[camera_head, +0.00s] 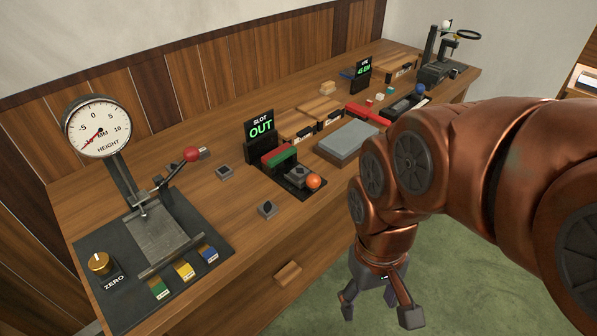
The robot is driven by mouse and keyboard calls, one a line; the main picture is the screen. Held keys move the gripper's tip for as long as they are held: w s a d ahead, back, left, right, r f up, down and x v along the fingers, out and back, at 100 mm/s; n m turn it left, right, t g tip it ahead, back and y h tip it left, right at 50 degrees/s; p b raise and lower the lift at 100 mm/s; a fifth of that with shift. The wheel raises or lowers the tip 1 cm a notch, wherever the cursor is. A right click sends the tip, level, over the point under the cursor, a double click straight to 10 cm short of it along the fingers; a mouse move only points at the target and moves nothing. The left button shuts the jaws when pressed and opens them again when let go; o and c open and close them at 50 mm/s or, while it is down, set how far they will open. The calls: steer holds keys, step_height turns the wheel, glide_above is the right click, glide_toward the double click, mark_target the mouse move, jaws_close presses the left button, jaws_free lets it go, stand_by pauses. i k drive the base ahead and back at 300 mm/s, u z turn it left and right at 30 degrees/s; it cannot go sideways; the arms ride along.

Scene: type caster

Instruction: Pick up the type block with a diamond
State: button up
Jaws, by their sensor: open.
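Several small dark type blocks are on the wooden bench. One block (266,209) sits near the front edge with a pale mark on its top; the mark is too small to read for sure as a diamond. Another block (224,172) lies further back, with a mark I cannot read. A third dark block (297,174) sits in the slot device, beside an orange ball. My gripper (379,303) hangs open and empty in front of the bench, over the green floor, to the right of the blocks and apart from them.
A height gauge (99,127) on a dark base stands at the left, with a red-knobbed lever (192,154). The slot display (260,129) reads OUT. A grey slab (347,142) and wooden boxes (297,122) are to its right. The bench front between gauge and slot is mostly clear.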

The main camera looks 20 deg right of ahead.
mark_target(297, 174)
steer(key=z, duration=0.05)
steer(key=k, duration=1.1)
steer(key=u, duration=1.15)
steer(key=i, duration=1.5)
steer(key=z, duration=0.65)
